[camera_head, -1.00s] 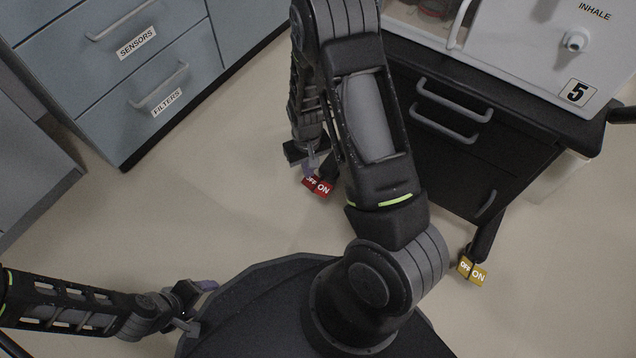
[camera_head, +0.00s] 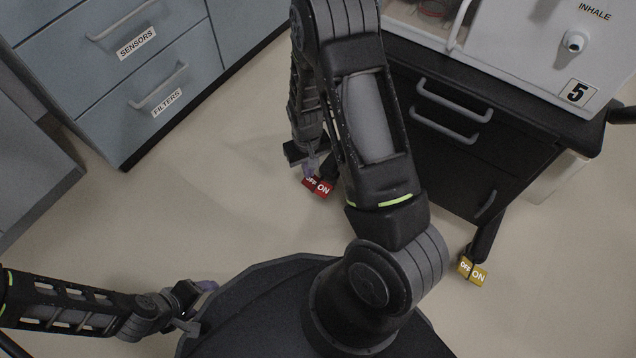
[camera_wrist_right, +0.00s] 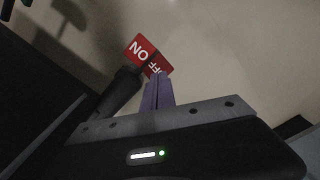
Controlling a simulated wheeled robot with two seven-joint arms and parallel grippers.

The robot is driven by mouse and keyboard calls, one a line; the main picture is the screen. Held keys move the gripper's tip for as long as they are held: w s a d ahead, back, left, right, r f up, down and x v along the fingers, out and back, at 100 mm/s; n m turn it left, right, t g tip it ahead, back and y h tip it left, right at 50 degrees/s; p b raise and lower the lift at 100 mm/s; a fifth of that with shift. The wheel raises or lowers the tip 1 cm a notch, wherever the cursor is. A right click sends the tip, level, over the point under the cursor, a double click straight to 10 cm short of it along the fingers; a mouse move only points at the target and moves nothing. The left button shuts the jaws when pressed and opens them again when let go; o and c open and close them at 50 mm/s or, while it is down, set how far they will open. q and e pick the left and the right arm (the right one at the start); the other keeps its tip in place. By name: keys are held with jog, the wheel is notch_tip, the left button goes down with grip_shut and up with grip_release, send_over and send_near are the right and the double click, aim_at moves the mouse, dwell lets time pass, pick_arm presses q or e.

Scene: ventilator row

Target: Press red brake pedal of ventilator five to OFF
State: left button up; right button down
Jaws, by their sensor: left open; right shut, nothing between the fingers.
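The red brake pedal (camera_head: 319,187), marked OFF and ON, is low beside the black cart of ventilator five (camera_head: 470,130). In the right wrist view the red pedal (camera_wrist_right: 149,55) shows ON clear and OFF partly covered by my fingertips. My right gripper (camera_head: 312,170) is shut and empty, its purple fingers (camera_wrist_right: 158,92) at the OFF half of the pedal; I cannot tell whether they touch it. My left gripper (camera_head: 198,304) is open and empty at the lower left, far from the pedal.
A yellow OFF/ON pedal (camera_head: 472,271) sits at the cart's front right leg. A blue-grey drawer cabinet (camera_head: 150,70) stands at the upper left. Open floor (camera_head: 190,210) lies between it and my base. My right arm hides part of the cart.

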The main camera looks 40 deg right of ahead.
jog(key=shift+f, duration=0.2)
dwell(0.5)
jog(key=shift+s+f+b, duration=0.15)
jog(key=shift+f+b, duration=1.05)
jog(key=shift+f, duration=0.25)
notch_tip(320, 180, up, 6)
jog(key=p, duration=0.5)
jog(key=shift+f, duration=0.1)
jog(key=shift+r+p, duration=0.75)
jog(key=shift+f, duration=0.1)
